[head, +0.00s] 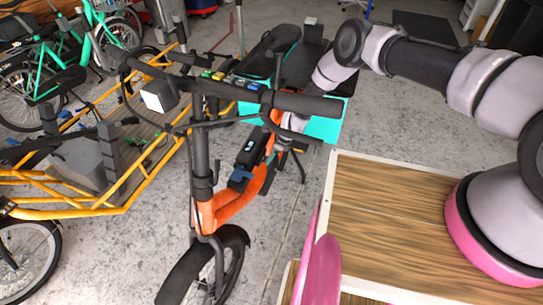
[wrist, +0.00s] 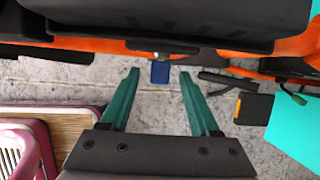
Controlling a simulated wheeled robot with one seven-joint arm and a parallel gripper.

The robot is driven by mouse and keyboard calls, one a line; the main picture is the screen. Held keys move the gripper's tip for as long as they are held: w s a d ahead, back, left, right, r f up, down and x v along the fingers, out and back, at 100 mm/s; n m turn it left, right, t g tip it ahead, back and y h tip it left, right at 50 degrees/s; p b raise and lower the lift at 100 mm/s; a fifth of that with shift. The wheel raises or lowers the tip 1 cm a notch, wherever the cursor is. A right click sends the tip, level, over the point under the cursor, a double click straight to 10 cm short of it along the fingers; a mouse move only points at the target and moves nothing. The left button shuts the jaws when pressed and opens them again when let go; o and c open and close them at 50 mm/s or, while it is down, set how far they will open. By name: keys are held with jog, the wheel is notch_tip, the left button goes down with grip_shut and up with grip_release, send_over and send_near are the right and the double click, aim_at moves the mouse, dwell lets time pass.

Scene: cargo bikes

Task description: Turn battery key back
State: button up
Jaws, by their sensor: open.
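An orange cargo bike (head: 235,205) stands upright in the head view. A black battery (head: 251,147) sits on its frame, with a small blue key (head: 240,176) low beside it. In the wrist view the blue key (wrist: 160,72) hangs below the dark battery casing (wrist: 180,22) and the orange frame tube (wrist: 110,46). My gripper (wrist: 159,76) is open, its two green fingers either side of the key in the picture. Whether a finger touches the key, I cannot tell. In the head view the handlebar and frame largely hide my gripper.
The black handlebar (head: 205,77) lies close to my arm. A wooden-topped box (head: 400,200) stands at right. A yellow-framed cargo bike (head: 110,200) is at left. A black and orange pedal (wrist: 254,108) and a teal panel (wrist: 297,125) are at right in the wrist view.

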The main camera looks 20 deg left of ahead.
grip_shut()
jog(key=shift+s+t, duration=0.15)
jog(key=shift+t, duration=0.15)
jog(key=shift+s+f+n+t, duration=0.2)
jog(key=shift+s+n+t, duration=0.2)
jog(key=shift+t, duration=1.15)
jog(key=shift+s+f+n+t, duration=0.2)
jog(key=shift+s+n+t, duration=0.15)
jog(key=shift+t, duration=1.15)
jog(key=shift+s+f+n+t, duration=0.25)
jog(key=shift+n+t, duration=0.2)
jog(key=shift+t, duration=1.1)
grip_release()
